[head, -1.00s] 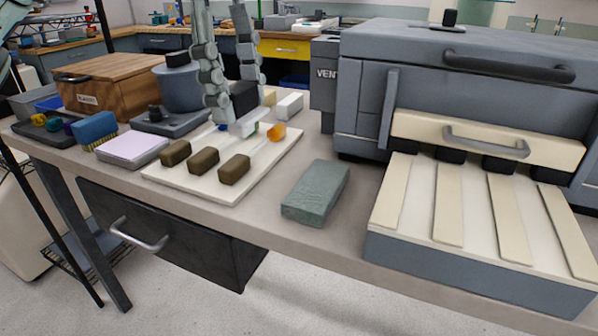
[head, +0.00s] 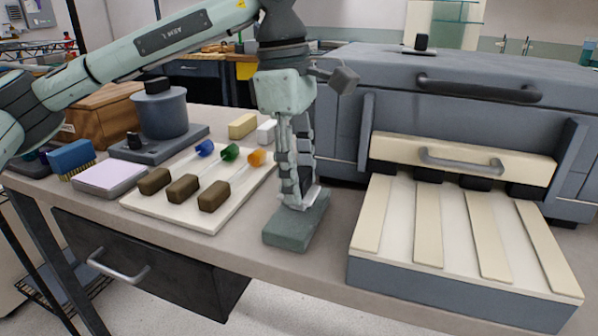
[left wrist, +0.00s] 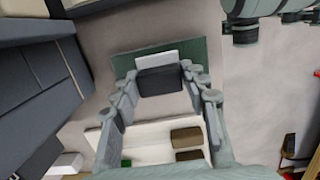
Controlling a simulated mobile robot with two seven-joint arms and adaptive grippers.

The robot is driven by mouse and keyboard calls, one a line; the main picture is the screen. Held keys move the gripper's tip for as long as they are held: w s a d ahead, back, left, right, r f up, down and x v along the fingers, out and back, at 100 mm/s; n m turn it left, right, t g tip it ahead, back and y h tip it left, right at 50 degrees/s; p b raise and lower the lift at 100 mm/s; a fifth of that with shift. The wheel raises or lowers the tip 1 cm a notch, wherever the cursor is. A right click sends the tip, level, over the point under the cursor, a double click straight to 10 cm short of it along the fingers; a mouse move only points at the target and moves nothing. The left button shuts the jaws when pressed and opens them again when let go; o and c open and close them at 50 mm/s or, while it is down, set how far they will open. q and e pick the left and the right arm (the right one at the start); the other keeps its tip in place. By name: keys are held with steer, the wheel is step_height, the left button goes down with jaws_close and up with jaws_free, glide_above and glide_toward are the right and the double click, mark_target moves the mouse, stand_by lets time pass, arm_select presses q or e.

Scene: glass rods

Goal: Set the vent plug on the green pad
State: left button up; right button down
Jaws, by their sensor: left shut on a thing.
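The green pad (head: 288,230) lies on the bench between the white board and the large grey oven-like unit. My left gripper (head: 302,196) points down over the pad's far half, its fingertips close to the pad. In the left wrist view the gripper (left wrist: 158,78) is shut on the vent plug (left wrist: 160,82), a dark block with a pale plate at its far side. The green pad shows beneath it (left wrist: 198,48). In the head view the fingers mostly hide the plug; I cannot tell whether it touches the pad. My right gripper is not in view.
A white board (head: 218,217) left of the pad holds several rods with brown blocks and coloured ends. The grey unit (head: 340,130) with an open slatted drawer (head: 400,262) stands to the right. Yellow (head: 242,126) and white (head: 267,131) blocks sit behind the board.

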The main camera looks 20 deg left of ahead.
arm_select(q)
steer(key=shift+f, duration=0.15)
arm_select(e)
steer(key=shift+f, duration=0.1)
arm_select(q)
steer(key=o, duration=1.2)
steer(key=shift+c, duration=0.2)
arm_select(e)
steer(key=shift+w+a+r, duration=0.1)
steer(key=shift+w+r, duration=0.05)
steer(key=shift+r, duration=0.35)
arm_select(q)
steer(key=shift+r, duration=0.25)
step_height(320, 180, up, 2)
steer(key=shift+a+r, duration=0.1)
steer(key=shift+r, duration=0.1)
step_height(320, 180, up, 9)
steer(key=a, duration=0.1)
steer(key=shift+r, duration=0.2)
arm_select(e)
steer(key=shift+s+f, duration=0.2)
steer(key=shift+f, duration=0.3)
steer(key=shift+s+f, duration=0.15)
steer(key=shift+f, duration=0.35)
